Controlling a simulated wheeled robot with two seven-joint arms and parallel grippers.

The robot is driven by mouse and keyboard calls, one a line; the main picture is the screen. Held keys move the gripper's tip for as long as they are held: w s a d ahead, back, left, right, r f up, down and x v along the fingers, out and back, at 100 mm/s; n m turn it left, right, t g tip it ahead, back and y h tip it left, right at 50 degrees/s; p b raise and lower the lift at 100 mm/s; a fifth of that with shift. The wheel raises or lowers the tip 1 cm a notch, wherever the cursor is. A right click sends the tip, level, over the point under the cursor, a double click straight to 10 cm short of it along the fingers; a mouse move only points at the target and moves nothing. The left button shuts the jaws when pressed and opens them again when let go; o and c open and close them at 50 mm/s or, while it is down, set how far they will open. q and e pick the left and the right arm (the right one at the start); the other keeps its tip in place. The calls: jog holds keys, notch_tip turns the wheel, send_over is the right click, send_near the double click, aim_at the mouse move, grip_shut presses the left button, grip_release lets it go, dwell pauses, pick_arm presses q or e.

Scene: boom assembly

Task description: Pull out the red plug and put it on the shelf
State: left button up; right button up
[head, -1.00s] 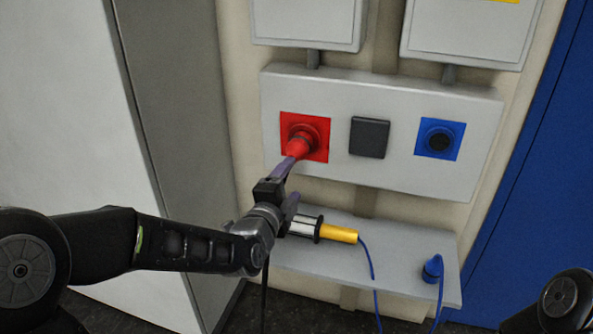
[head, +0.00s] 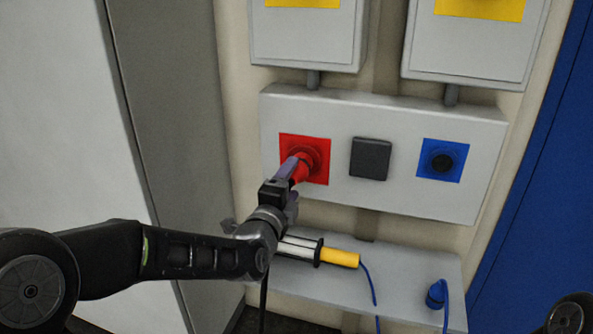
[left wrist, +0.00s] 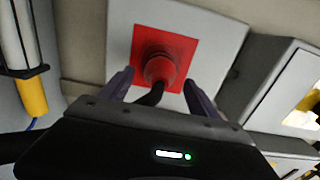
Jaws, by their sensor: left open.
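The red plug (head: 301,171) sits in the red socket (head: 318,146) at the left of the grey wall panel. In the left wrist view the plug (left wrist: 160,68) shows with a black cable hanging from it, in front of the red square plate (left wrist: 183,50). My left gripper (head: 292,165) is at the plug, and its fingers partly hide the plug in the head view. In the left wrist view its two fingers (left wrist: 158,85) are apart, one on each side of the plug and cable. The grey shelf (head: 405,285) is below the panel. My right gripper is not in view.
A yellow-handled lamp (head: 338,257) lies on the shelf, close under my left wrist. A blue plug (head: 436,294) with a blue cable stands at the shelf's right. A black square cover (head: 370,158) and a blue socket (head: 441,160) are on the panel. The shelf between lamp and blue plug is mostly free.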

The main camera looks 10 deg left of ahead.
aim_at(299, 168)
pick_arm(q)
jog(key=shift+w+d, duration=0.2)
jog(key=shift+w, duration=3.05)
jog(key=shift+c, duration=0.3)
grip_shut()
jog(key=shift+s, duration=0.1)
jog(key=shift+s+a, duration=0.2)
jog(key=shift+s, duration=2.7)
